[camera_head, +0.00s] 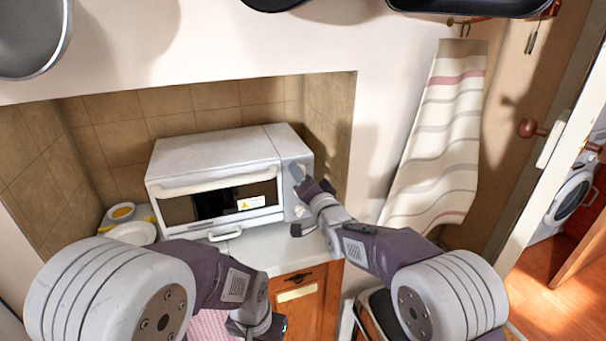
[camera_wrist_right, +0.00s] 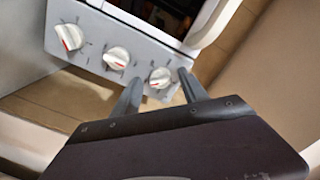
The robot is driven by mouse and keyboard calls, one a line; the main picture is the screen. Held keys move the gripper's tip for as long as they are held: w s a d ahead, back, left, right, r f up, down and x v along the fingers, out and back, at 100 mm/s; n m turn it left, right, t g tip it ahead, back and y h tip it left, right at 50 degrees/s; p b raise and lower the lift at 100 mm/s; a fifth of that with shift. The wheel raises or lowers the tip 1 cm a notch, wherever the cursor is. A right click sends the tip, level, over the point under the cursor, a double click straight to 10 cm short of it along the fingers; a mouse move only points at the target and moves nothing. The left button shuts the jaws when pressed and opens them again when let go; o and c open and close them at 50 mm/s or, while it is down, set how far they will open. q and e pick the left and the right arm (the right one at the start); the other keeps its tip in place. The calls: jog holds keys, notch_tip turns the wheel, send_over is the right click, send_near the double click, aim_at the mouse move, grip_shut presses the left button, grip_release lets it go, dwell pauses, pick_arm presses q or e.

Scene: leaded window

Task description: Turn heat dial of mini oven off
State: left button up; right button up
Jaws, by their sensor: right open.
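The white mini oven (camera_head: 215,170) stands in a tiled niche, its door closed and its control panel (camera_head: 295,172) on the right side. The right wrist view shows three round white dials with red marks: one at the far end (camera_wrist_right: 69,37), a middle one (camera_wrist_right: 117,57) and a near one (camera_wrist_right: 160,76). Their labels are too small to read, so I cannot tell which is the heat dial. My right gripper (camera_wrist_right: 159,80) is open, with its fingertips on either side of the near dial; contact is unclear. My left gripper (camera_head: 255,325) is low in front of the counter, its fingers hidden.
Plates and a yellow item (camera_head: 124,213) sit left of the oven. The niche wall is close on the panel's right. A striped towel (camera_head: 440,140) hangs farther right. A wooden cabinet (camera_head: 307,300) is below the counter, and pans hang above.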

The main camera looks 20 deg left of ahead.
grip_shut()
dwell(0.3)
jog(key=shift+w+d+n+b, duration=0.1)
jog(key=shift+n+b, duration=7.8)
jog(key=shift+n, duration=6.1)
